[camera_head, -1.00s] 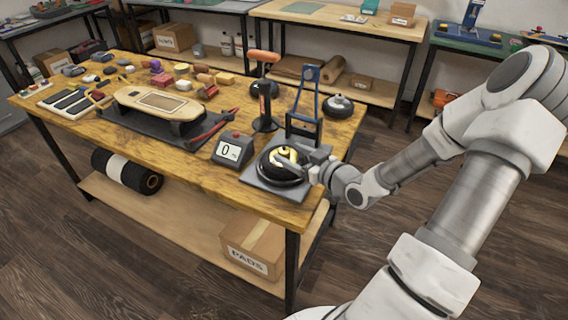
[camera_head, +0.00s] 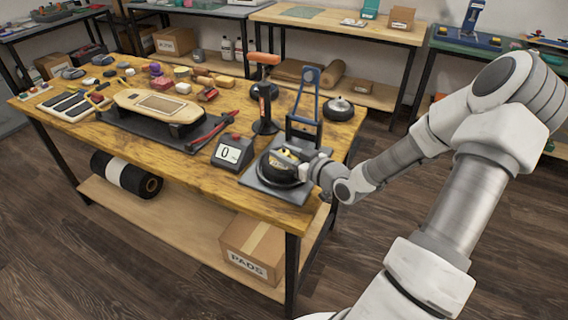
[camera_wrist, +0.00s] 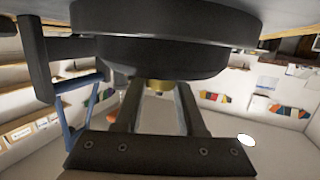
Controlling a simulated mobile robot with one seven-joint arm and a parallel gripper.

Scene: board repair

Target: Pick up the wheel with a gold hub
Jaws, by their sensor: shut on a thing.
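The wheel with a gold hub (camera_head: 279,171) is black and sits over the grey base plate of the press stand (camera_head: 262,188) at the table's front right corner. In the wrist view the black wheel (camera_wrist: 150,45) fills the top, with a bit of gold hub (camera_wrist: 160,86) between my fingers. My gripper (camera_head: 296,158) reaches in from the right and is shut on the wheel's hub. The wheel looks tilted. Whether it is clear of the plate cannot be told.
A blue-framed press (camera_head: 305,105) stands just behind the wheel. A scale reading 0 (camera_head: 232,152) is to its left, and a dark stand with an orange handle (camera_head: 264,90) is behind. Another wheel (camera_head: 339,108) lies at the back right. A skateboard deck (camera_head: 158,104) lies mid-table.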

